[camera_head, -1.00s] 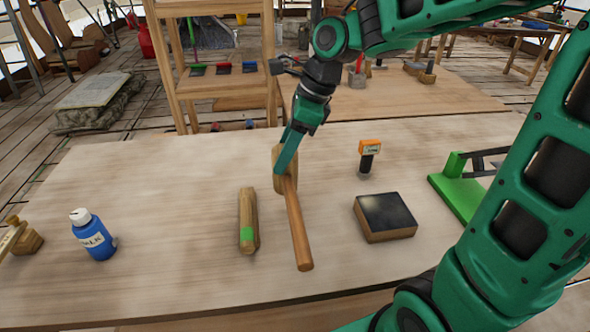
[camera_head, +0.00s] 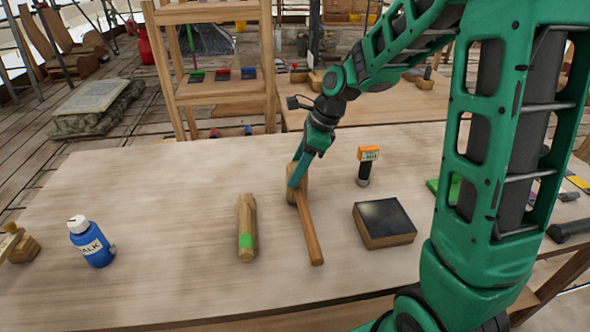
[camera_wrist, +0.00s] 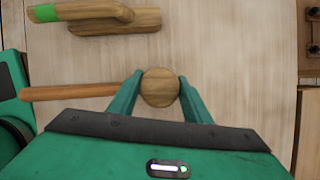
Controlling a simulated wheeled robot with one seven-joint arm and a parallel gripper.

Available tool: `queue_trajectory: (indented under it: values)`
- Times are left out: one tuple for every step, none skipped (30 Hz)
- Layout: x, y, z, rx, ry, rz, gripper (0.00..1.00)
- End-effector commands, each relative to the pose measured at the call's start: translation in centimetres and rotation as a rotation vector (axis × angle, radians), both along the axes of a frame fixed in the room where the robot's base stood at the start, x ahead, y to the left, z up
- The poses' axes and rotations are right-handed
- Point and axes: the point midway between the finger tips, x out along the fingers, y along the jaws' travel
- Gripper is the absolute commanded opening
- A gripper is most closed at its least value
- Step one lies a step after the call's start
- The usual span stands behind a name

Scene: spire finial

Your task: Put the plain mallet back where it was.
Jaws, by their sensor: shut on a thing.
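My gripper (camera_head: 298,183) is shut on the plain mallet (camera_head: 309,232) by its head. Its bare handle points toward the front of the table in the head view. In the wrist view, the round end of the plain mallet's head (camera_wrist: 160,88) sits between both fingers, with the handle running left. I cannot tell whether the mallet touches the table. A second mallet with a green band (camera_head: 247,225) lies on the table just left of it, apart from it. It also shows at the top left of the wrist view (camera_wrist: 118,20).
The wooden table (camera_head: 160,200) holds a blue chalk bottle (camera_head: 92,242) at left. A dark-topped block (camera_head: 384,222) and an orange-topped tool (camera_head: 367,165) stand to the right. Bare tabletop lies between the bottle and the green-banded mallet. A shelf (camera_head: 215,98) stands behind.

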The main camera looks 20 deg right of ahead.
Motion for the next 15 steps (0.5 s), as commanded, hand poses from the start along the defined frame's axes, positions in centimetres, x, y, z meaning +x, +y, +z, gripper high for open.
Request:
queue_trajectory:
  values:
    - [0.04, 0.01, -0.11, 0.0, -0.002, 0.0, 0.0]
    - [0.05, 0.01, -0.12, 0.0, -0.003, 0.0, 0.0]
    - [0.06, 0.0, -0.09, 0.001, -0.004, 0.0, 0.0]
    - [0.05, 0.0, -0.08, 0.001, -0.004, 0.0, 0.0]
    - [0.05, 0.0, -0.08, 0.001, -0.004, 0.0, 0.0]
    - [0.06, 0.01, -0.07, 0.001, -0.004, 0.0, 0.0]
    - [0.05, 0.0, -0.08, 0.0, -0.003, 0.0, 0.0]
    - [0.05, 0.01, -0.11, 0.0, -0.002, 0.0, 0.0]
    - [0.05, 0.01, -0.19, 0.0, -0.002, -0.001, 0.0]
    - [0.04, 0.02, -0.27, 0.0, -0.002, -0.001, 0.0]
    - [0.01, 0.01, -0.35, 0.001, -0.001, 0.0, 0.47]
    - [0.01, 0.01, -0.32, 0.0, -0.002, -0.001, 0.56]
    - [0.02, 0.02, -0.32, 0.001, -0.001, 0.0, 0.63]
    - [0.02, 0.02, -0.32, 0.001, -0.001, 0.0, 0.63]
    - [0.02, 0.03, -0.31, 0.001, -0.001, 0.0, 0.63]
